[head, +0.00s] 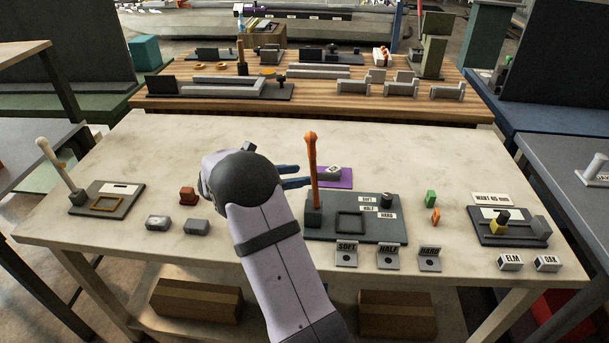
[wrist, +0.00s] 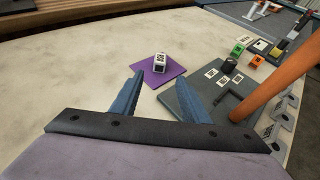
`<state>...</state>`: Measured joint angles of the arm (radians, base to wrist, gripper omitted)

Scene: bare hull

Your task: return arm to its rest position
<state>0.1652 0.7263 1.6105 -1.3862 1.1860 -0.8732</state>
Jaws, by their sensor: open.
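My gripper (head: 292,175) is over the middle of the pale table (head: 140,150), partly hidden behind my own arm in the head view. In the wrist view its two blue fingers (wrist: 168,97) stand apart with nothing between them. Past the fingertips a white block with a dark label (wrist: 160,62) sits on a purple square mat (wrist: 157,82). The block (head: 333,170) and mat (head: 346,181) also show in the head view, just right of the fingers.
An orange post (head: 313,165) rises from a grey board (head: 385,228) close to the right of my gripper. A second board with a white handle (head: 48,152) stands at left, another station (head: 515,240) at right. Small blocks (head: 158,223) lie left of my arm. The table's back left is clear.

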